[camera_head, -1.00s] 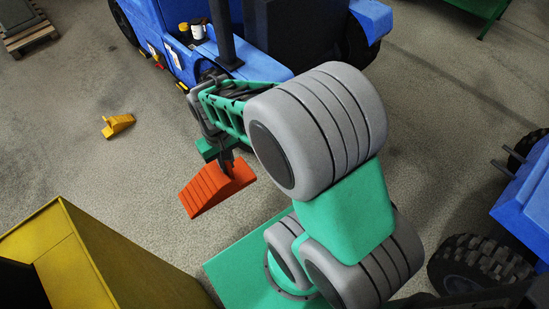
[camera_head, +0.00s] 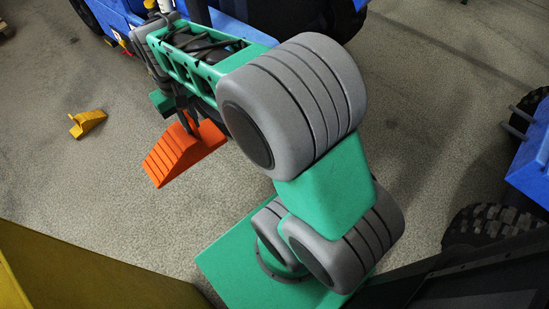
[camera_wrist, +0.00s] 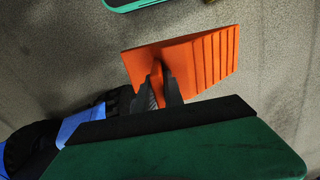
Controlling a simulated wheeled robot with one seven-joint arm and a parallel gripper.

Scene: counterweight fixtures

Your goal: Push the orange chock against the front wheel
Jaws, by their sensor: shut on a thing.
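The orange chock (camera_head: 184,152) is a ribbed wedge, left of my arm in the head view. My gripper (camera_head: 190,125) is shut on its upper edge. The wrist view shows both dark fingers (camera_wrist: 165,88) on the plain end of the chock (camera_wrist: 200,62), ribs facing right. I cannot tell whether the chock touches the floor. A blue vehicle (camera_head: 290,10) stands at the top of the head view, with a dark wheel (camera_head: 88,14) at upper left. My arm hides part of this vehicle, and I cannot make out its front wheel for certain.
A yellow chock (camera_head: 87,123) lies on the floor at left. A yellow box-like thing (camera_head: 70,270) fills the lower left. Another blue vehicle (camera_head: 530,160) with a treaded tyre (camera_head: 490,225) stands at right.

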